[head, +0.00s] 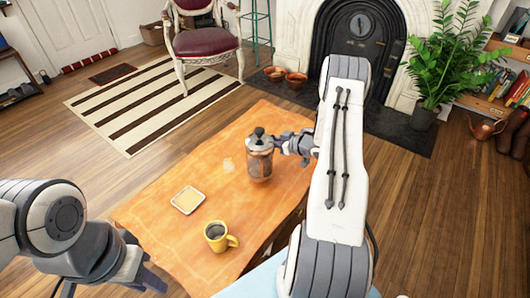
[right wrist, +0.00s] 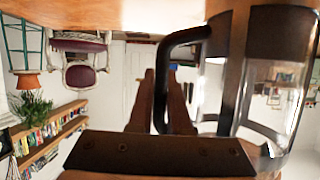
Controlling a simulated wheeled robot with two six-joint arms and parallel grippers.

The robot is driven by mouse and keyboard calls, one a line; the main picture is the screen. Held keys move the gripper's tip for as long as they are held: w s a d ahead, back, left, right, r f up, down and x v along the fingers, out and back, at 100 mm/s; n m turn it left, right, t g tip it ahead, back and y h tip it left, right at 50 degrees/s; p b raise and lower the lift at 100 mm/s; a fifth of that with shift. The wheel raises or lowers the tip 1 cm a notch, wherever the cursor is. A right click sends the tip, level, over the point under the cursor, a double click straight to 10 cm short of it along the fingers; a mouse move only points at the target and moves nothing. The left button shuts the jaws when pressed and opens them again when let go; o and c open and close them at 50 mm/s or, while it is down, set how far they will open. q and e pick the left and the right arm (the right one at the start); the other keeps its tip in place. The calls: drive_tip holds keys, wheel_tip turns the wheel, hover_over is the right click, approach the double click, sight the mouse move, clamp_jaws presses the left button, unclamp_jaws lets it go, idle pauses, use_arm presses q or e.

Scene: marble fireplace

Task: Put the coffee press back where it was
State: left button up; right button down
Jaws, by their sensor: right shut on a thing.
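The coffee press (head: 260,160), a glass jug with a dark lid knob, is upright over the far part of the orange-covered table (head: 200,235). I cannot tell whether its base touches the cloth. My right gripper (head: 297,143) reaches it from the right. In the right wrist view, which is upside down, the right gripper's fingers (right wrist: 163,100) are closed around the black handle (right wrist: 168,65), beside the glass body (right wrist: 270,85). My left gripper (head: 150,282) is low at the left, off the table's near left edge; its jaws are not clear.
A yellow mug (head: 217,238) with dark liquid and a small square dish (head: 187,200) stand on the table left of and nearer than the press. A faint pale mark (head: 228,165) lies left of the press. A chair (head: 203,42) and a plant (head: 445,70) stand beyond.

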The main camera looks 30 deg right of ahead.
drive_tip(key=shift+w+a+f+b, duration=0.1)
drive_tip(key=shift+f+b, duration=0.1)
drive_tip(key=shift+f, duration=0.5)
drive_tip(key=shift+w+a+f+b, duration=0.1)
drive_tip(key=shift+w+f+b, duration=0.05)
drive_tip(key=shift+f, duration=0.6)
drive_tip(key=shift+w+a+f+b, duration=0.1)
drive_tip(key=shift+f+b, duration=0.1)
drive_tip(key=shift+f, duration=0.5)
drive_tip(key=shift+f, duration=0.1)
drive_tip(key=shift+f, duration=0.15)
drive_tip(key=c, duration=0.9)
unclamp_jaws()
drive_tip(key=shift+o, duration=0.2)
